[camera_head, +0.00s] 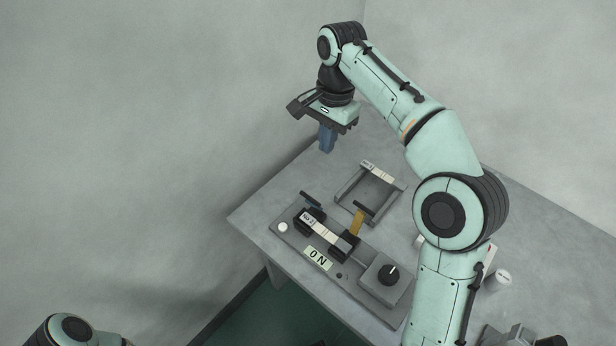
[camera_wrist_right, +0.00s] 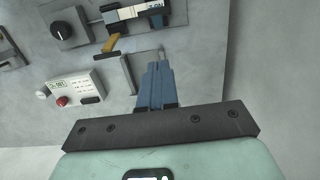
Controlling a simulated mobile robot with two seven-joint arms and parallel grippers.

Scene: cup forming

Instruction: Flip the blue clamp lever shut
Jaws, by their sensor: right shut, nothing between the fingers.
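The clamp fixture (camera_head: 331,257) stands on the table, with a pale labelled strip (camera_head: 326,234) held across its black blocks. The blue clamp lever (camera_head: 316,205) is at the strip's far left end, a small dark-blue arm with a black bar handle. It appears raised off the strip. The yellow lever (camera_head: 357,221) stands up at the other end; it also shows in the wrist view (camera_wrist_right: 110,43). My right gripper (camera_head: 327,140) has blue fingers (camera_wrist_right: 158,85), shut and empty, pointing down above the table's back edge, behind and apart from the blue lever. My left gripper is out of view.
A grey open frame (camera_head: 345,192) with a pale strip lies behind the fixture. A black knob (camera_head: 388,275) sits on a box at the fixture's right end. A white box with a red button (camera_wrist_right: 62,102) shows in the wrist view. Walls stand close behind the table.

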